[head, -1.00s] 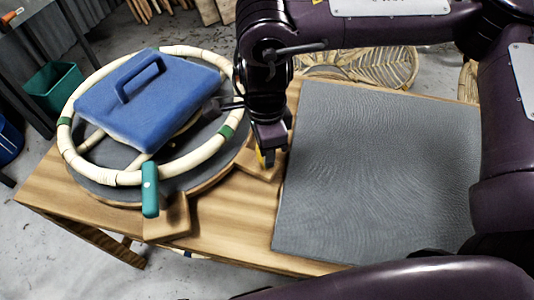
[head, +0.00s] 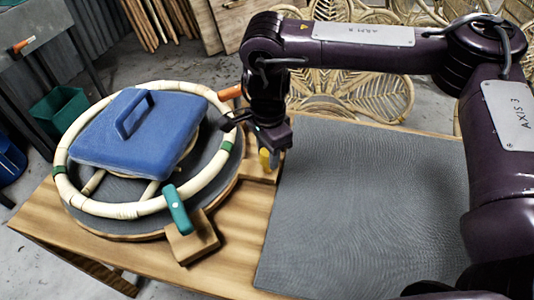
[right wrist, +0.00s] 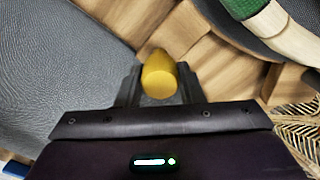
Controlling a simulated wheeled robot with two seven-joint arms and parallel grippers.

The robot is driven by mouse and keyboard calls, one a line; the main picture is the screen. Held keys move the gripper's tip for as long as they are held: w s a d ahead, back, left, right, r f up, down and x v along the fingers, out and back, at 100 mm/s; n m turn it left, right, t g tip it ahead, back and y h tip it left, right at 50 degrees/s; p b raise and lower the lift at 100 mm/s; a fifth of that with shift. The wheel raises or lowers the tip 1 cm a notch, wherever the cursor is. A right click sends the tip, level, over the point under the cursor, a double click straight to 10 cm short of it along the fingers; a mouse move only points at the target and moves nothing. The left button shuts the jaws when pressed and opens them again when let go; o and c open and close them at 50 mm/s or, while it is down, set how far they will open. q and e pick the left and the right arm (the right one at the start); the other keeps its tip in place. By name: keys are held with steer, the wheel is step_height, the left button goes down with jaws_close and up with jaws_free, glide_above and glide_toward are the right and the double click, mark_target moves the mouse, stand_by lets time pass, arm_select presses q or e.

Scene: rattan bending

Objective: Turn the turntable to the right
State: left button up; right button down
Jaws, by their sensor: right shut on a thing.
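The round turntable (head: 214,173) sits on the left of the wooden bench, with a dark top and wooden tabs at its edge. Its handles are teal (head: 177,211), yellow (head: 266,160) and orange (head: 230,92). A pale rattan ring (head: 120,210) with green bands lies on it, with a blue block with a loop handle (head: 135,135) on top. My right gripper (head: 272,150) points down at the turntable's right side, shut on the yellow handle. In the right wrist view the yellow handle (right wrist: 158,76) shows between the fingers. My left gripper is out of view.
A grey textured mat (head: 360,200) covers the right of the wooden bench (head: 85,245). Behind stand woven rattan pieces (head: 375,95) and wooden poles (head: 160,20). A green bin (head: 58,112) is on the floor at left.

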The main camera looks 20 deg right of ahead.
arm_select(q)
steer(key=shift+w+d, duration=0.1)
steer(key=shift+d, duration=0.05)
arm_select(e)
steer(key=shift+w+d+r, duration=0.1)
steer(key=shift+w, duration=0.1)
steer(key=c, duration=1.2)
jaws_free()
steer(key=shift+o, duration=1.2)
steer(key=shift+w, duration=0.15)
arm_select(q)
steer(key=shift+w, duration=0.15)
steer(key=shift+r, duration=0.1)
arm_select(e)
steer(key=shift+r, duration=0.15)
step_height(320, 180, up, 6)
steer(key=shift+r+p, duration=0.2)
steer(key=shift+p, duration=0.6)
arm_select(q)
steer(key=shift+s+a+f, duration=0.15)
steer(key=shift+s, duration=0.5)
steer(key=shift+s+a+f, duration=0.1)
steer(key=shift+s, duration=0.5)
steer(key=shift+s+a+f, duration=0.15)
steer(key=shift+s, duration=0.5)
arm_select(e)
steer(key=shift+r, duration=0.45)
